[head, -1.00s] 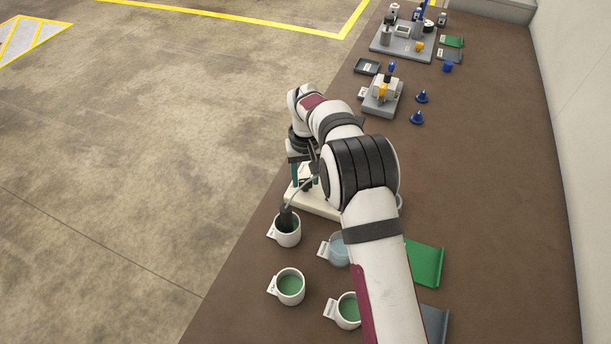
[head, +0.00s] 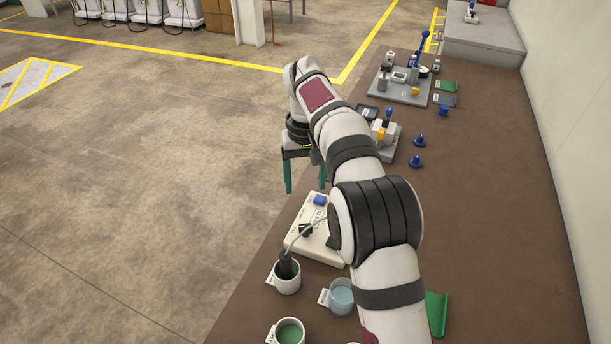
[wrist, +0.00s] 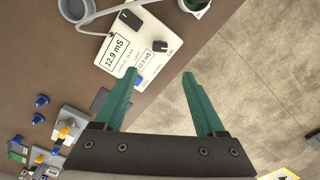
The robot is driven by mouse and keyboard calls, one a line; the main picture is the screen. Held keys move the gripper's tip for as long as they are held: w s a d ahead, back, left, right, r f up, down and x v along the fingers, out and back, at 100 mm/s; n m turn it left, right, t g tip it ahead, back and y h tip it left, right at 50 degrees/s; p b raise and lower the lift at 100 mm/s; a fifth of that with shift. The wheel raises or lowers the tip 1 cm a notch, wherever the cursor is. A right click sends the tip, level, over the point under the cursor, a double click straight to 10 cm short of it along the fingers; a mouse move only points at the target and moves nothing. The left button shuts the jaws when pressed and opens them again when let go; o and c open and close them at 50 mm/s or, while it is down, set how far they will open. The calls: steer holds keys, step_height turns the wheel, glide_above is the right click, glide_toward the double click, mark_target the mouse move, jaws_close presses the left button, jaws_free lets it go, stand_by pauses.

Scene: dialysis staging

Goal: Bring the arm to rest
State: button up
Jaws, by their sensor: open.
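My gripper (head: 305,180) is open and empty, its two teal fingers apart and hanging over the left edge of the brown bench (head: 480,220) in the head view. In the wrist view my gripper (wrist: 160,95) shows nothing between the fingers, with bench on the left and concrete floor on the right. Below and beyond the fingers is a cream meter (wrist: 130,45) reading 12.9 mS; it also shows in the head view (head: 305,243), partly behind my arm. A dark probe (head: 285,265) on a cable stands in a white cup (head: 288,284).
A cup of clear bluish liquid (head: 341,297) and a cup of green liquid (head: 289,332) stand in front. Blue cones (head: 416,161), a small grey fixture (head: 386,140) and a larger grey station (head: 398,88) stand farther back. Open floor lies left of the bench.

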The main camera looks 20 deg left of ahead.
steer(key=shift+r, duration=0.7)
steer(key=s+d+r+m, duration=0.2)
steer(key=s+d+r, duration=0.2)
steer(key=d, duration=0.4)
steer(key=s+d+r+m, duration=0.3)
steer(key=s+d, duration=0.1)
steer(key=d, duration=0.4)
steer(key=s+d+f+m, duration=0.2)
steer(key=s+d, duration=0.1)
steer(key=s, duration=0.4)
steer(key=s+d+f+m+y, duration=0.1)
steer(key=s+d+f+m, duration=0.1)
steer(key=s, duration=0.6)
steer(key=s+d+f+m, duration=0.2)
steer(key=s+d+m, duration=0.1)
steer(key=s+d, duration=0.2)
steer(key=s, duration=0.2)
steer(key=shift+s+f+y, duration=0.35)
steer(key=shift+f+y, duration=0.05)
